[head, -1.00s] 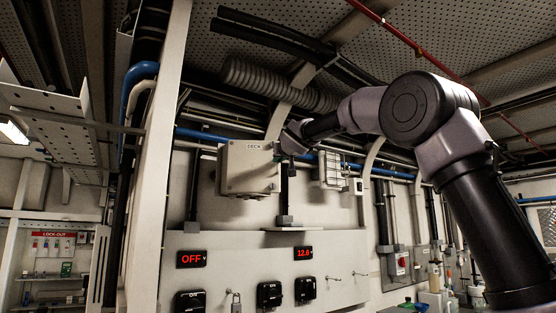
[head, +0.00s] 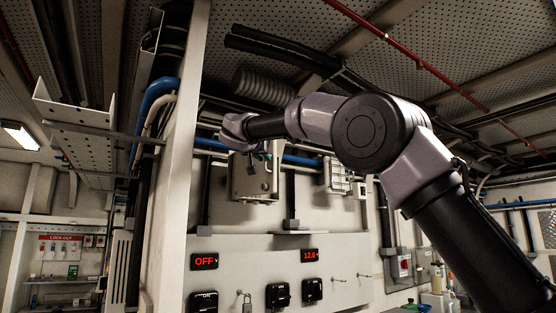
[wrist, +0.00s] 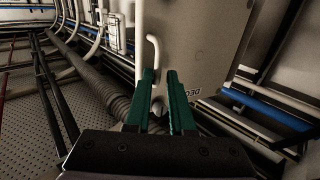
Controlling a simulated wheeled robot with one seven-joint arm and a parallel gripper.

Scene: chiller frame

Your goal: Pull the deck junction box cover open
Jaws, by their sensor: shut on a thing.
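The grey deck junction box (head: 252,185) hangs on the wall under my forearm in the head view. My gripper (head: 258,153) is at its upper front and partly hides it. In the wrist view, the pale cover (wrist: 190,45) fills the upper middle, with part of an upside-down label at its lower right. A white bent handle (wrist: 153,65) on the cover runs down between the green fingers of my gripper (wrist: 160,100), which is shut on it. The cover looks turned out from the box; I cannot tell how far.
A white upright post (head: 178,150) stands close to the left of the box. Blue pipe (head: 300,160) and dark conduits run along the wall. Below is a panel with red displays (head: 204,261) and black switches. Open air lies in front of the wall.

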